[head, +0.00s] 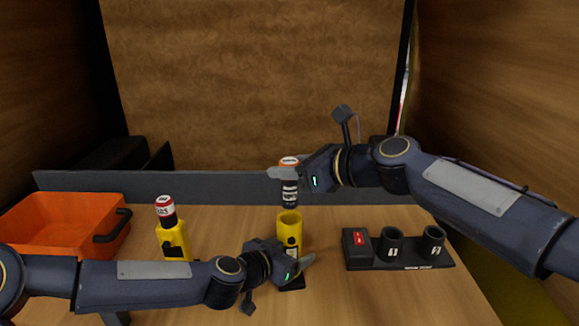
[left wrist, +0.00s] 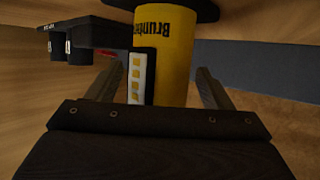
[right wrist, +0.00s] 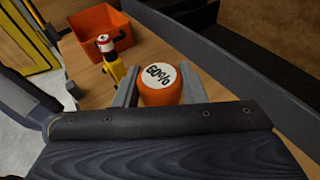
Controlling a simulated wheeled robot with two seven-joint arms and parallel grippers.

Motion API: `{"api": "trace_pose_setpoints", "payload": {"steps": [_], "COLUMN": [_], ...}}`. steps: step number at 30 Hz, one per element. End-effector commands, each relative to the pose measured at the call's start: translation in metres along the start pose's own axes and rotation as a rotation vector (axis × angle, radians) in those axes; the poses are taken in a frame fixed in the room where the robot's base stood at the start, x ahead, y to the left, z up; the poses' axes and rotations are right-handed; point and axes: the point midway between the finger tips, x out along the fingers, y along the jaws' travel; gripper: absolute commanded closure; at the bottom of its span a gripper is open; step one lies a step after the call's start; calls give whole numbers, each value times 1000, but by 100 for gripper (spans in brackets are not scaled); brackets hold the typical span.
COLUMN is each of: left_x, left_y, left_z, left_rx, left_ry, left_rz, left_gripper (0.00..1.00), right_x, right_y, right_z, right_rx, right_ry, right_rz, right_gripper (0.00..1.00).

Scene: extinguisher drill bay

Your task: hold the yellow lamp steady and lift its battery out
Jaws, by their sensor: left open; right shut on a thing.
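A yellow lamp (head: 290,222) stands upright on the table, its open top facing up. My left gripper (head: 300,263) is open low at its side. In the left wrist view the lamp (left wrist: 170,55) shows upside down between the open fingers (left wrist: 158,88), with a gap beside them. My right gripper (head: 288,172) is shut on a battery (head: 289,190) with a dark body and orange cap. It holds the battery upright above the lamp's opening, clear of it. In the right wrist view the battery's top (right wrist: 160,75) reads 60%.
A second yellow lamp (head: 174,240) with a red-and-white-topped battery (head: 165,208) stands to the left. An orange bin (head: 60,225) is at the far left. A dark charger (head: 400,262) with two cups stands at the right. A low grey wall (head: 220,185) runs behind.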

Motion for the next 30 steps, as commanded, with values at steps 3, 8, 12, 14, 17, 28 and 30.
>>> {"api": "trace_pose_setpoints", "payload": {"steps": [3, 8, 12, 14, 17, 28, 30], "left_x": [-10, -39, -69, -79, -93, -116, -117], "left_y": [-1, -2, -4, -3, -3, -2, -1], "left_z": [-1, -1, 0, -1, 1, 0, 0], "left_rx": [4, 5, 3, 2, 2, -2, 0], "left_ry": [2, 1, 1, 2, -3, 3, 2], "left_rz": [-2, -7, -9, -8, -8, -3, -2], "left_gripper": [26, 26, 26, 26, 26, 26, 26], "right_x": [0, 0, 0, 0, 0, 0, 0], "right_y": [0, 0, 0, 0, 0, 0, 0], "right_z": [0, 1, 0, 0, 0, 0, 0], "right_rx": [0, 0, 0, 0, 0, 0, 0], "right_ry": [-1, -1, -1, -1, -1, -1, -1], "right_rz": [0, 0, 0, 0, 0, 0, 0], "right_gripper": [89, 89, 89, 89, 89, 89, 89]}}
